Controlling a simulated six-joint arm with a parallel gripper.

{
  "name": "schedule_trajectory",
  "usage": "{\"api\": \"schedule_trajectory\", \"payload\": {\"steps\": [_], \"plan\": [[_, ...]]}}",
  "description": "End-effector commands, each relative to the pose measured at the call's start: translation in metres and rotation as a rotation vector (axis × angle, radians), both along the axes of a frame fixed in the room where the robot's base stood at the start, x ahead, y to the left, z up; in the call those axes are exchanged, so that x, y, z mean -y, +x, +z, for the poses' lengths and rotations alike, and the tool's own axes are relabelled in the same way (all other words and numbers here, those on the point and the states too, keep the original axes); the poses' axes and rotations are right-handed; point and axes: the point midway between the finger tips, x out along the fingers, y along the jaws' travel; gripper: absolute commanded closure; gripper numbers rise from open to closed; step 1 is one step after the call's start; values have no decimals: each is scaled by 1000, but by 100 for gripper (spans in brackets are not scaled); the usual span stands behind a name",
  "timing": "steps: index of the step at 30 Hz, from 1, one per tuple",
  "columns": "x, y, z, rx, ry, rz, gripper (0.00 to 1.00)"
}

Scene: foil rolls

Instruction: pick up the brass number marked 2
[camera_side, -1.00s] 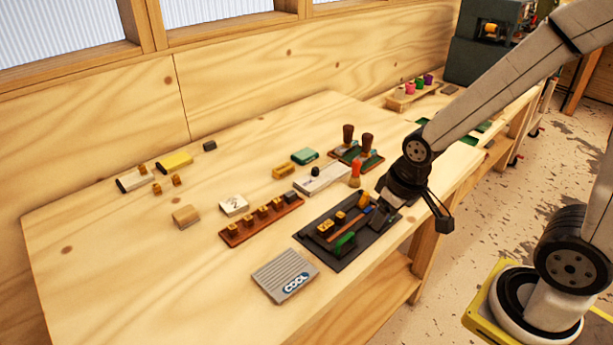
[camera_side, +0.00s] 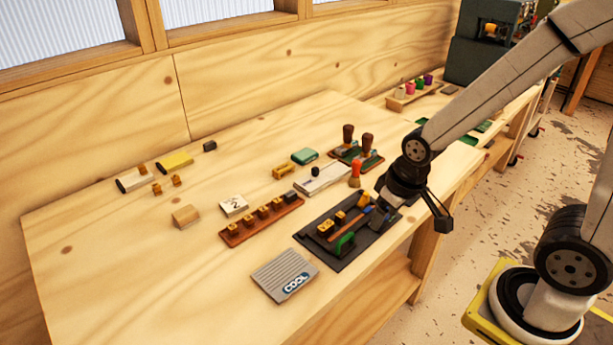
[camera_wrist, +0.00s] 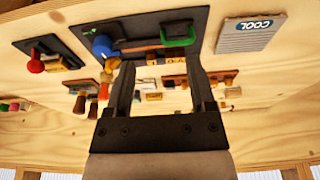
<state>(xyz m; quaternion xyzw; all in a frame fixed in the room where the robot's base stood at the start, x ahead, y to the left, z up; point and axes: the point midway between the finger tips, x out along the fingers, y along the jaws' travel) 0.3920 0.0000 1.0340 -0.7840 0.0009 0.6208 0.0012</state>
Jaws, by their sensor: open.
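Several small brass pieces stand in a row on the reddish-brown wooden rack (camera_side: 232,238); the nearest brass piece (camera_side: 232,229) is at its left end. Their markings are too small to read, so I cannot tell which is the 2. A white block (camera_side: 234,205) with a dark 2 lies behind the rack. More brass-coloured pieces (camera_side: 340,217) lie on the black mat (camera_side: 335,262). My gripper (camera_side: 381,217) is over the mat's right end, open and empty. In the wrist view, my gripper (camera_wrist: 160,68) shows spread fingers with mat and rack beyond.
A green-handled tool (camera_side: 345,243) lies on the mat. A grey ribbed COOL pad (camera_side: 285,275) is at the front. A red-orange stamp (camera_side: 355,175) and brown-handled stamps (camera_side: 367,145) stand behind my gripper. The left front of the bench is clear.

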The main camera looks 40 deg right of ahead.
Motion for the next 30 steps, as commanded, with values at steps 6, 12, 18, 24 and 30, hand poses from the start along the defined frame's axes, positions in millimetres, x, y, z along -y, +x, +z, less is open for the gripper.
{"api": "schedule_trajectory", "payload": {"steps": [6, 12, 18, 24, 30], "plan": [[-2, 16, 2, -9, 18, -65, 29], [-7, 54, 5, -35, 64, -232, 29], [-16, 103, 7, -73, 120, -461, 29], [-27, 149, 4, -113, 169, -692, 29], [-40, 192, -1, -156, 212, -924, 29]]}}
